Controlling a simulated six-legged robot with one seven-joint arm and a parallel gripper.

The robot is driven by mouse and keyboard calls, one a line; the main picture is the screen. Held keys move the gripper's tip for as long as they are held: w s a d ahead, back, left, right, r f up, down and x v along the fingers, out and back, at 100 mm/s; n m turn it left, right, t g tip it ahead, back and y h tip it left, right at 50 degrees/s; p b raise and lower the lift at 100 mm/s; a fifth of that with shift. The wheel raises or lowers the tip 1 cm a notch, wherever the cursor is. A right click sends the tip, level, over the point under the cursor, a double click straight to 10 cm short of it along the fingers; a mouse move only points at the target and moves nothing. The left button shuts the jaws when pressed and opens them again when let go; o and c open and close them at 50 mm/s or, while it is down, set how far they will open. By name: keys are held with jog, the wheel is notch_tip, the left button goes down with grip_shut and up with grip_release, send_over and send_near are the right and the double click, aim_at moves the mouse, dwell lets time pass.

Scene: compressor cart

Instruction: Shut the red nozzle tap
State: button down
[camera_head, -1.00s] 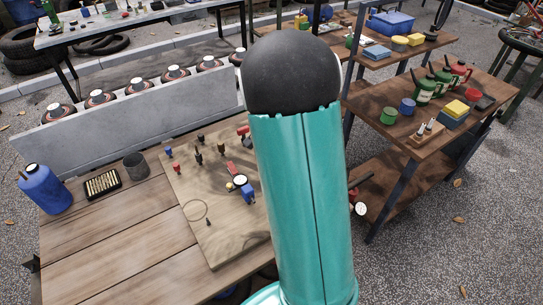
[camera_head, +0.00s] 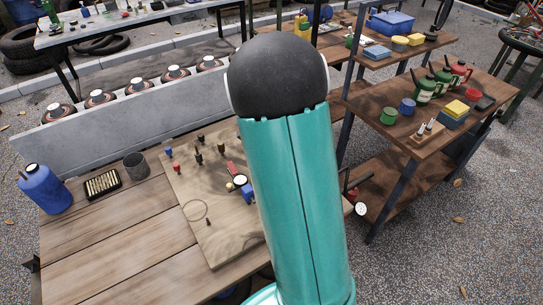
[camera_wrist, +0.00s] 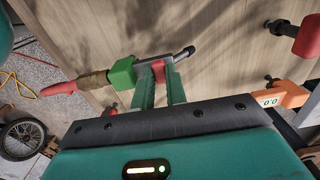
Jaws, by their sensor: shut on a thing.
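In the wrist view, my gripper (camera_wrist: 159,76) has its two teal fingers close together on a small red piece (camera_wrist: 158,68), which looks like the handle of the red nozzle tap. A metal rod with a dark end (camera_wrist: 184,52) runs past the fingertips to the right. A green block (camera_wrist: 123,73) sits just left of the fingers, with a brass fitting (camera_wrist: 95,80) and a red nozzle (camera_wrist: 58,88) in line beyond it. The fingers hide part of the red piece, so its exact angle is unclear. In the head view my arm hides the gripper and tap.
A wooden board (camera_head: 215,235) with small fittings lies on the bench (camera_head: 110,262). In the wrist view, a red knob (camera_wrist: 306,38) and an orange gauge reading 0.0 (camera_wrist: 286,95) stand right of the gripper. A shelf (camera_head: 385,135) with cans stands at right.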

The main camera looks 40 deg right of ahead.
jog(key=c, duration=1.4)
grip_release()
jog(key=shift+r, duration=0.1)
notch_tip(320, 180, up, 14)
jog(key=s+a+r+n+t, duration=0.2)
jog(key=s+a+r+n, duration=0.1)
jog(key=s+a+n, duration=0.5)
jog(key=s+a+r+n+t, duration=0.3)
jog(key=s+a+n, duration=0.6)
jog(key=a, duration=0.4)
jog(key=shift+s+a+r+n+t, duration=0.2)
jog(key=shift+a+n+t, duration=0.15)
jog(key=shift+n, duration=0.55)
